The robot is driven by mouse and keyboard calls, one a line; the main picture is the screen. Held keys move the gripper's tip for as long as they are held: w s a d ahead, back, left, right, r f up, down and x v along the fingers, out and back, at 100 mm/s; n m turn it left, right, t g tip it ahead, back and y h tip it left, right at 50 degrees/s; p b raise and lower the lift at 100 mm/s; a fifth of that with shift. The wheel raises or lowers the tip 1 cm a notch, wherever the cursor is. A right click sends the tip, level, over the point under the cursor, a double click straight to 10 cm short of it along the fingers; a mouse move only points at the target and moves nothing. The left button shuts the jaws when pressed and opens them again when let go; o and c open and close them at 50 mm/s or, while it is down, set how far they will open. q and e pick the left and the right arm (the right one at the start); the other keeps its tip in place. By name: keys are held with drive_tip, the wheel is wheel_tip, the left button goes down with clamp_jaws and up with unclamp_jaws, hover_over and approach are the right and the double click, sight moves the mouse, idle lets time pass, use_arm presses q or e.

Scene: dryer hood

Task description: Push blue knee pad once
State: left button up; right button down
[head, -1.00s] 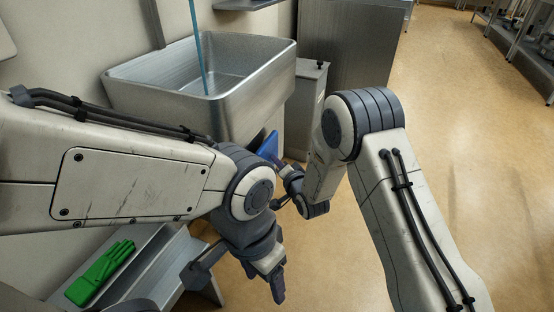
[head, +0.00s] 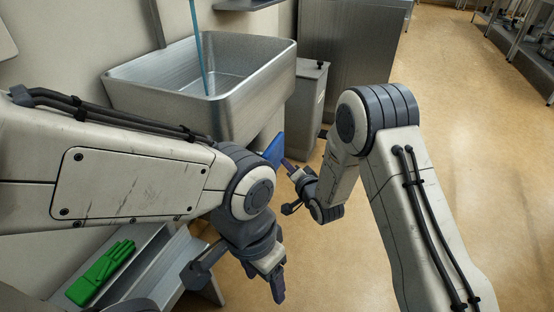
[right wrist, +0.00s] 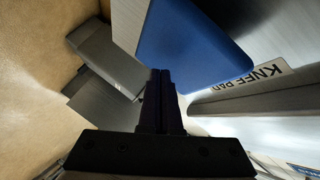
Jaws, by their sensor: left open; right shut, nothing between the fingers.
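The blue knee pad (head: 272,150) is on the front of the sink, below the basin, partly hidden by my left arm in the head view. It fills the upper middle of the right wrist view (right wrist: 190,45), beside a "KNEE PAD" label (right wrist: 264,74). My right gripper (head: 288,164) is shut and empty, just right of the pad, with a small gap in the head view. In the right wrist view its fingertips (right wrist: 160,72) overlap the pad's lower edge; contact cannot be told. My left gripper (head: 278,290) is open and empty, lower and nearer, pointing down.
The metal sink basin (head: 225,85) stands above the pad, with a thin blue rod (head: 198,50) upright in it. A grey bin (head: 310,95) stands right of it. Green gloves (head: 100,273) lie in a metal trough at lower left. The floor (head: 470,150) at right is clear.

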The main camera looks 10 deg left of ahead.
drive_tip(key=shift+d, duration=0.1)
drive_tip(key=d, duration=0.1)
drive_tip(key=s+d, duration=0.1)
drive_tip(key=d, duration=0.2)
drive_tip(key=shift+s+d, duration=0.25)
drive_tip(key=shift+d, duration=0.05)
idle(0.7)
